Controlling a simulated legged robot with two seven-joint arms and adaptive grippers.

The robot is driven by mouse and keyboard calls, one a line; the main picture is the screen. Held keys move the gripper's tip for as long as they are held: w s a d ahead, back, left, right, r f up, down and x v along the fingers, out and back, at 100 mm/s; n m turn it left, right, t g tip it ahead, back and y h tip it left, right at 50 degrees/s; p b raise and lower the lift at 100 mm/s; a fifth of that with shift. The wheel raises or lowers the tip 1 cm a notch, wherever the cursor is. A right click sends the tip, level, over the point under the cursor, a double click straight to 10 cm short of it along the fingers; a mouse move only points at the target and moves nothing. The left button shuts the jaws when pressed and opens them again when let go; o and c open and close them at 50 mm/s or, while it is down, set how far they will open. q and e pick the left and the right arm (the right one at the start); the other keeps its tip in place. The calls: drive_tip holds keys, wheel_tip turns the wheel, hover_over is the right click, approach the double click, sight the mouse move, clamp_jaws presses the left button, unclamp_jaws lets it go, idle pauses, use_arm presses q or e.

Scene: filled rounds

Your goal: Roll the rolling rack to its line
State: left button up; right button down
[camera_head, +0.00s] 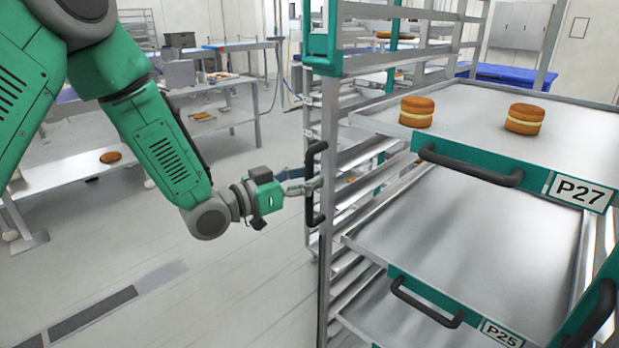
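The rolling rack (330,130) is a tall metal frame with green fittings, filling the right side. A black upright handle (311,210) is on its left post, and another black handle (598,312) shows at the lower right edge. My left gripper (312,184) is at the left handle, its fingers overlapping the handle's middle. I cannot tell whether they are closed on it. The rack holds trays labelled P27 (580,192) and P25 (500,334). Two filled cakes (416,112) (524,119) stand on the upper tray. My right gripper is out of view. The rack's wheels are hidden.
A low bench (70,178) with a round item stands at the left behind my arm. Metal tables (225,88) stand further back. Open floor (220,290) lies left of the rack, with a dark strip (92,315) across it. A blue-covered surface (505,75) is behind the rack.

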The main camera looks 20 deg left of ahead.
use_arm(q)
drive_tip(key=shift+w+a+f, duration=0.1)
drive_tip(key=v, duration=1.2)
drive_tip(key=shift+f, duration=0.15)
